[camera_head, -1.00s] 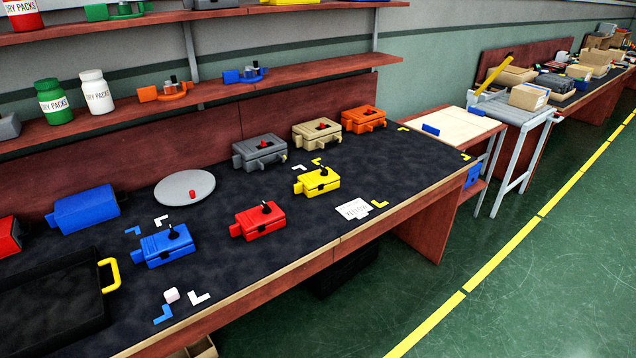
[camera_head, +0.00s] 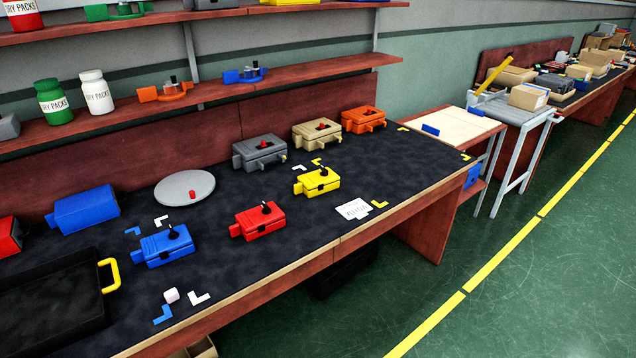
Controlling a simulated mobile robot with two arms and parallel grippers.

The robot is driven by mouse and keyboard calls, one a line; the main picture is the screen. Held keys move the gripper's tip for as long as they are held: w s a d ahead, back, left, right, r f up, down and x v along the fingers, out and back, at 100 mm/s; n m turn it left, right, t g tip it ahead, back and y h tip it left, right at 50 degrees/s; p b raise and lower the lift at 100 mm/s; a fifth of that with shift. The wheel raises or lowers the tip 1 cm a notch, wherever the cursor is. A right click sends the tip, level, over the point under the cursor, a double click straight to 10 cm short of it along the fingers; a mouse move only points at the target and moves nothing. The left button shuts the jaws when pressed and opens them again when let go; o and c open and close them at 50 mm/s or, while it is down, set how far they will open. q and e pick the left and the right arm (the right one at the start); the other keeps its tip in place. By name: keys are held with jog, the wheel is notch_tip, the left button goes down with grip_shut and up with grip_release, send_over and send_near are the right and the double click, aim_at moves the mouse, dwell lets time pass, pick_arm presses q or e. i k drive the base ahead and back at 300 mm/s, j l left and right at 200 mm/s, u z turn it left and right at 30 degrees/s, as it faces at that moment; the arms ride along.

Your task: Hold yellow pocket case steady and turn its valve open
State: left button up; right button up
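The yellow pocket case (camera_head: 318,183) sits on the dark mat of the workbench, right of the middle. It has a dark valve knob with a small red spot on its top and a tab on its left side. Nothing touches it. Neither of my grippers shows in the head view.
A red case (camera_head: 262,221) and a blue case (camera_head: 164,246) stand to its left and nearer. Grey (camera_head: 259,152), tan (camera_head: 317,135) and orange (camera_head: 363,119) cases stand behind. A white card (camera_head: 354,209) lies to its right. A black tray (camera_head: 50,300) is at left.

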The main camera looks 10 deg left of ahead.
aim_at(313, 184)
jog(key=u, duration=0.25)
jog(key=i+l+u, duration=0.2)
jog(key=u, duration=0.25)
jog(key=i+l+u, duration=0.4)
